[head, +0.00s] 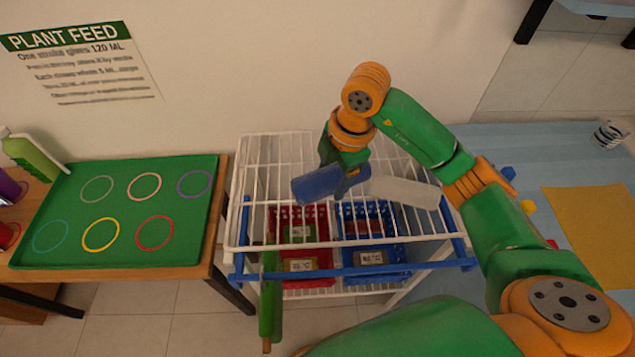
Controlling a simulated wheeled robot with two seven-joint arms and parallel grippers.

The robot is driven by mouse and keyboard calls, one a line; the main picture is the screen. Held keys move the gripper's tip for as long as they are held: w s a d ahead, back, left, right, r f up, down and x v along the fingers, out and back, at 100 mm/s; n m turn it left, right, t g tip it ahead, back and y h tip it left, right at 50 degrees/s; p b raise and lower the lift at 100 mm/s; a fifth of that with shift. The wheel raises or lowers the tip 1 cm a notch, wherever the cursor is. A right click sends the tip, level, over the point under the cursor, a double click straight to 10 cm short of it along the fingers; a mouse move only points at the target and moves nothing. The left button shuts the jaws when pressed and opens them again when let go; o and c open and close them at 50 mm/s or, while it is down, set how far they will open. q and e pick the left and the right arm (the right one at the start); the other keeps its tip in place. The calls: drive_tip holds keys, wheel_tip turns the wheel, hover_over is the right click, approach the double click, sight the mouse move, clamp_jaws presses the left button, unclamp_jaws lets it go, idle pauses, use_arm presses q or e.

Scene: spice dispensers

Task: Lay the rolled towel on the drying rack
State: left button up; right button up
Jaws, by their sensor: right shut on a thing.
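My right gripper (350,178) is shut on a blue roll (317,185), the rolled towel, and holds it over the white wire drying rack (262,150). A pale, whitish roll (407,192) shows just right of the gripper, at a different angle. I cannot tell whether it is part of the same towel or a separate piece. From this steep view I cannot tell whether the towel touches the wires. The gripper's fingers partly hide the towel's right end. My left gripper is not in view.
Red (318,268) and blue (392,255) baskets sit under the wires. A narrow green thing (267,305) hangs at the rack's front left. A green tray (125,215) with coloured rings lies on the left table. A yellow mat (595,225) lies on the blue surface at right.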

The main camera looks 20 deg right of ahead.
sight(321, 170)
drive_tip(key=w+a+f, duration=0.1)
drive_tip(key=a+f, duration=0.1)
drive_tip(key=f, duration=0.1)
drive_tip(key=w+a+f, duration=0.1)
drive_tip(key=shift+w+f+p, duration=0.3)
drive_tip(key=shift+p, duration=0.05)
wheel_tip(321, 170, down, 3)
drive_tip(key=shift+r+p, duration=0.15)
drive_tip(key=shift+p, duration=0.6)
drive_tip(key=shift+f, duration=0.35)
drive_tip(key=o, duration=1.5)
drive_tip(key=shift+r, duration=0.1)
drive_tip(key=r, duration=0.4)
drive_tip(key=s+d+r+b, duration=0.1)
drive_tip(key=r, duration=0.6)
drive_tip(key=shift+s+d+r, duration=0.15)
drive_tip(key=shift+s+r, duration=0.15)
drive_tip(key=shift+r, duration=0.05)
